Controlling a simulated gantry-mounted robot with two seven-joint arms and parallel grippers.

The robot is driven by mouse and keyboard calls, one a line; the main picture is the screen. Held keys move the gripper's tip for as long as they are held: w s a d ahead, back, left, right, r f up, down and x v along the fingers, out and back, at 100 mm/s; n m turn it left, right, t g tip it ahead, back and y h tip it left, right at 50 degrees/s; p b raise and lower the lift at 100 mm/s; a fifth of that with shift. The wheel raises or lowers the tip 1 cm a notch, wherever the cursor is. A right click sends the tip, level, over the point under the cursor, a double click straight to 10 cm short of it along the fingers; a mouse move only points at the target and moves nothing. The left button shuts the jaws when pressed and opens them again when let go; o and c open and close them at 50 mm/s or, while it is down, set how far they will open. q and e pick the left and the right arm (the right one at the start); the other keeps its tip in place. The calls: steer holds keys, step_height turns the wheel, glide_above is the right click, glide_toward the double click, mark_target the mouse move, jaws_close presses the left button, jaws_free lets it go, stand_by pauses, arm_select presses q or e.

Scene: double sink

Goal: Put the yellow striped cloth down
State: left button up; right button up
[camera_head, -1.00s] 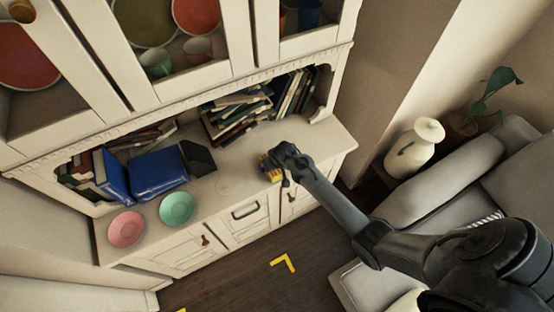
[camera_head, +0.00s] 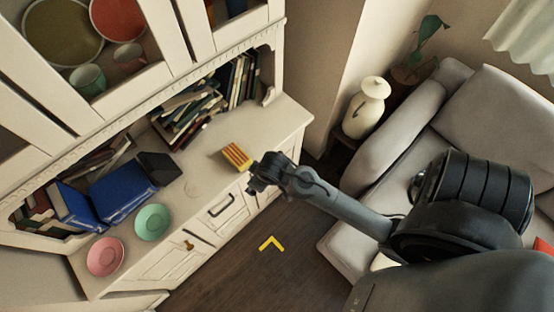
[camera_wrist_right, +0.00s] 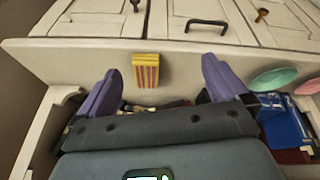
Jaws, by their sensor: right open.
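The yellow striped cloth (camera_head: 236,156), a small folded block with reddish stripes, rests on the cabinet's white counter (camera_head: 205,165) near its front edge. It also shows in the right wrist view (camera_wrist_right: 146,71), ahead of and between the two fingers, not touching either. My right gripper (camera_head: 254,178) is beside the cloth, just off the counter's front edge in the head view. In the right wrist view the right gripper (camera_wrist_right: 158,80) has its purple fingers spread wide and is empty. My left gripper is not in view.
A green plate (camera_head: 152,222) and a pink plate (camera_head: 105,257) lie on the counter to the left. A blue book (camera_head: 122,190) and stacked books (camera_head: 185,112) stand at the back. A grey sofa (camera_head: 440,130) and a white vase (camera_head: 366,108) are to the right.

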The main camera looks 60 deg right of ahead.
steer(key=s+a+r+n, duration=0.1)
steer(key=s+a+r, duration=0.1)
steer(key=s, duration=0.3)
steer(key=s+a+r+n+y, duration=0.1)
steer(key=s+a+r, duration=0.2)
steer(key=s, duration=0.3)
steer(key=shift+a+r, duration=0.3)
steer(key=shift+r, duration=0.05)
steer(key=w+p+v, duration=0.1)
steer(key=p+v, duration=0.7)
steer(key=w+r+p+v, duration=0.1)
steer(key=w+p+v, duration=0.1)
steer(key=p+v, duration=0.6)
steer(key=shift+w+a+r+p, duration=0.2)
steer(key=shift+a+r+p, duration=0.2)
steer(key=shift+a+p, duration=0.1)
